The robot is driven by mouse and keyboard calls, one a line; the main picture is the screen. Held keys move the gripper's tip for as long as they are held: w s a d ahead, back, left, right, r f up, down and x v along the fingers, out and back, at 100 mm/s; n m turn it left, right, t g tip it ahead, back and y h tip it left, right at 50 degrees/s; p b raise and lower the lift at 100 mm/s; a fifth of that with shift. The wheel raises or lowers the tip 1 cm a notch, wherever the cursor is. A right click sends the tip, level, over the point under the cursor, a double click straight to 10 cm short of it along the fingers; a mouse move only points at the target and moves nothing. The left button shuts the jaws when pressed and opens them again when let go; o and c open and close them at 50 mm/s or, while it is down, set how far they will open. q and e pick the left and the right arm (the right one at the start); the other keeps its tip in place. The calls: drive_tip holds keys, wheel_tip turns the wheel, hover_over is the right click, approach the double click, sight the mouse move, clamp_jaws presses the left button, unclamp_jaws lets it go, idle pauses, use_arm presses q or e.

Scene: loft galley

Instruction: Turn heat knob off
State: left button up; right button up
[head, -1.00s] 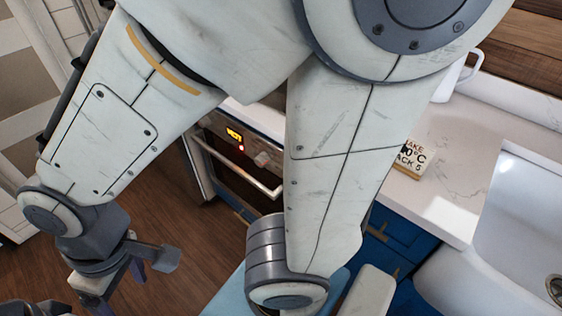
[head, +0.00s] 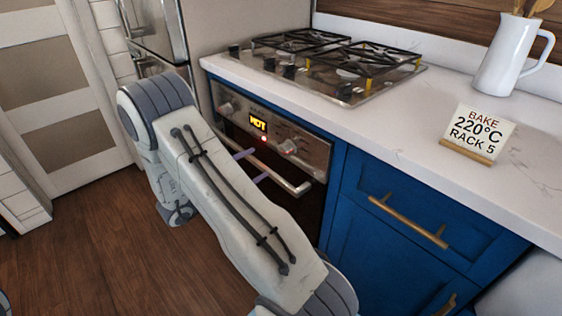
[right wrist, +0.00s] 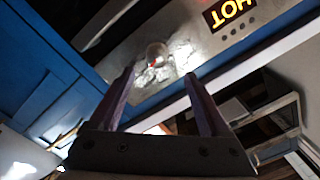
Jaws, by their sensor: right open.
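The oven control panel (head: 316,152) has a lit display (head: 258,123) reading HOT, with a small red light below it. A pale round knob (head: 288,147) sits right of the display and another knob (head: 228,107) left of it; neither is labelled legibly. My right gripper (head: 254,166) is partly hidden by my arm; its purple fingers point toward the panel beside the oven handle. In the right wrist view the gripper (right wrist: 160,75) is open and empty, with the right knob (right wrist: 157,52) just beyond and between its fingertips, apparently untouched. My left gripper is out of view.
The oven handle (head: 285,183) runs below the panel, close to the fingers. The gas cooktop (head: 345,88) with its own dark knobs is above. Blue cabinets (head: 390,240) with brass handles stand right. A card (head: 477,133) reads BAKE 220°C RACK 5.

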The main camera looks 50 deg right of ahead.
sight(282, 151)
drive_tip(key=d, duration=0.3)
drive_tip(key=s+d, duration=0.1)
drive_tip(key=d, duration=0.6)
drive_tip(key=shift+s+d, duration=0.25)
drive_tip(key=shift+s, duration=0.15)
clamp_jaws()
drive_tip(key=shift+r, duration=0.1)
